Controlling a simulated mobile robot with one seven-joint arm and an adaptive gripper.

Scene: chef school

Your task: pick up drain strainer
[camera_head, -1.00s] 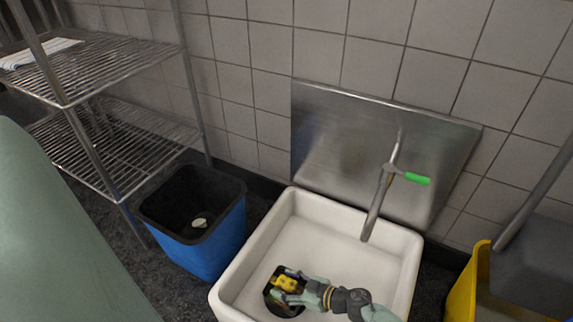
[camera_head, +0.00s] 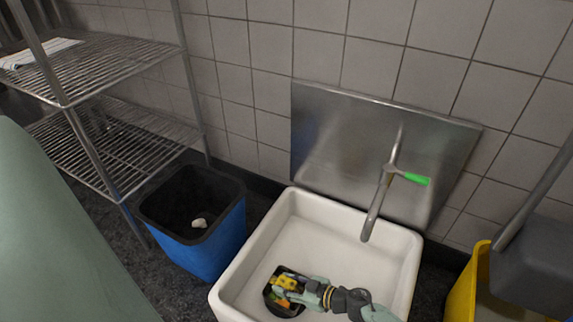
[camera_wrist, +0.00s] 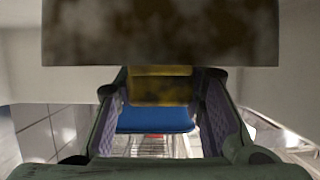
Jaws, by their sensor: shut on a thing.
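The drain strainer (camera_head: 270,298) looks like a dark round piece at the front left of the white sink's floor, with small orange and green bits in it. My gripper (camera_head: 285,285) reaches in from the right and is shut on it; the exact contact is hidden. A yellow piece shows at the fingers in the head view, and in the wrist view a yellow piece (camera_wrist: 160,85) sits between my finger pads. I cannot tell whether it is part of the strainer. A mottled dark brown piece (camera_wrist: 160,32) fills the top of the wrist view, very close.
The white sink (camera_head: 252,250) has walls around my gripper. A faucet (camera_head: 375,205) with a green handle stands at its back. A blue bin (camera_head: 225,240) holding a pale lump (camera_head: 199,223) is to the left, beside a wire shelf (camera_head: 120,135). A yellow bucket (camera_head: 465,285) stands right.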

